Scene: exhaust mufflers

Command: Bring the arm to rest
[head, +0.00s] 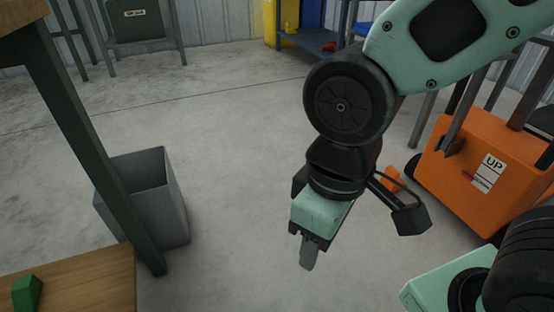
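My arm reaches in from the upper right of the head view and bends down. My gripper (309,254) hangs over bare floor near the middle of the view, pointing down. Its fingers show edge-on as one narrow tip, so whether they are apart or together cannot be told. No held object shows at the tip.
A grey bin (147,205) stands on the floor at left, behind a table leg. A wooden surface (90,280) with a green block (27,293) is at lower left. An orange cart (470,170) stands at right. The concrete floor (235,130) between is clear.

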